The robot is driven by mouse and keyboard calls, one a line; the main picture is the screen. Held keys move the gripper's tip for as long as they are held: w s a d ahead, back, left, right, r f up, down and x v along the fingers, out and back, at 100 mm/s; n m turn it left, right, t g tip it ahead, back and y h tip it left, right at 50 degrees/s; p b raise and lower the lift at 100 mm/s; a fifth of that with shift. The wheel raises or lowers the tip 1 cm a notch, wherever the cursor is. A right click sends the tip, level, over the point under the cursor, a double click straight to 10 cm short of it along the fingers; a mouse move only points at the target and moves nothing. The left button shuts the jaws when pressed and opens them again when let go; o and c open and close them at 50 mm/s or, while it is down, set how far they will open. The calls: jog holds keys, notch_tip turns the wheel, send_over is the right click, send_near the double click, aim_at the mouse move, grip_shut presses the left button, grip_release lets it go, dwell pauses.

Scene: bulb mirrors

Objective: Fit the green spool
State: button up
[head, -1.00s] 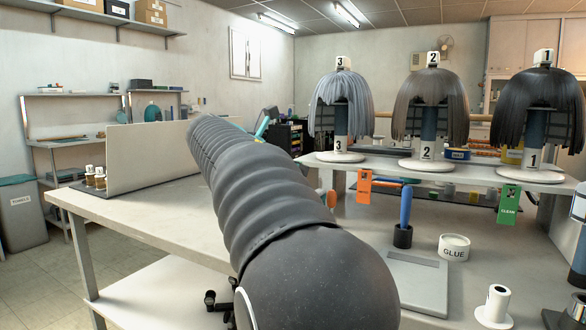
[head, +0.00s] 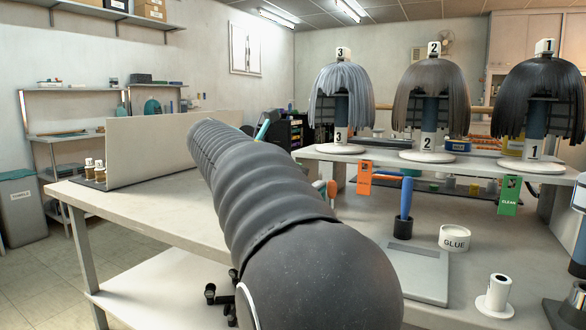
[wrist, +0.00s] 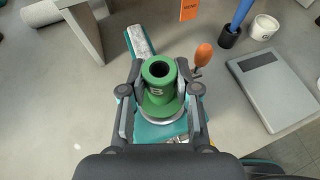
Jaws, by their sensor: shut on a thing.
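The green spool (wrist: 158,88) stands between the fingers of my gripper (wrist: 159,75) in the wrist view. It has an open hole at its top, a dark mark on its side and a wider flange at its lower end. My gripper is shut on it. A teal device (wrist: 138,42) lies under and beyond the spool, with a pale round rim around the spool's lower end. I cannot tell whether the spool touches it.
An orange-handled tool (wrist: 203,54), a blue-handled tool in a dark cup (wrist: 229,38), a glue tub (wrist: 264,27) and a grey flat scale (wrist: 272,88) stand to the right. A cream panel (head: 150,150) stands at left. Wigs (head: 433,95) fill the raised shelf.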

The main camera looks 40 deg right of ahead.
jog(key=shift+f+b, duration=0.45)
jog(key=shift+f, duration=0.75)
jog(key=o, duration=1.6)
jog(key=shift+c, duration=0.2)
jog(key=p+v, duration=0.3)
jog(key=v, duration=0.3)
jog(key=shift+r, duration=0.1)
jog(key=v, duration=1.2)
